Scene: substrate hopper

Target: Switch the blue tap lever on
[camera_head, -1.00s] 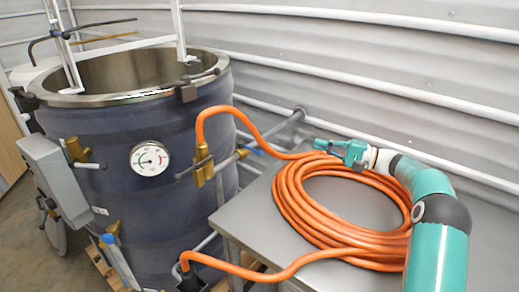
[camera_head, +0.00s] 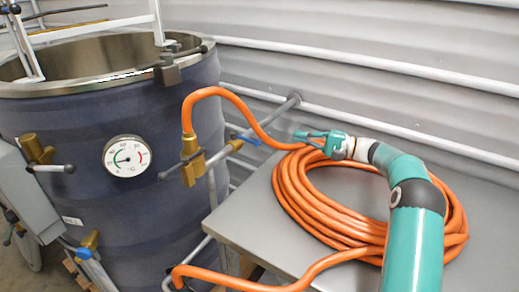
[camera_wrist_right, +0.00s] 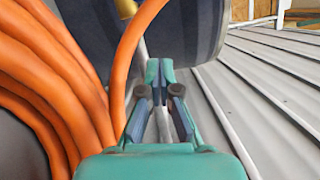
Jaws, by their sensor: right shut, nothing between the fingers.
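A blue tap lever (camera_head: 245,138) sits by a small brass fitting on the grey pipe behind the orange hose, right of the tank, partly hidden. Another blue handle (camera_head: 83,253) shows on a brass valve low on the tank at the left. My right gripper (camera_head: 299,135) is shut and empty, above the far side of the hose coil, to the right of the first lever and apart from it in the picture. The wrist view shows its closed fingertips (camera_wrist_right: 158,66) pointing toward the pipe and tank; I cannot make out the lever there. My left gripper is not in view.
The orange hose coil (camera_head: 290,190) lies on the grey table (camera_head: 245,223) under my right arm. The hose rises to a brass valve (camera_head: 192,160) with a black-knobbed handle. The dark tank (camera_head: 110,220) carries a dial gauge (camera_head: 127,156). A ribbed wall stands behind.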

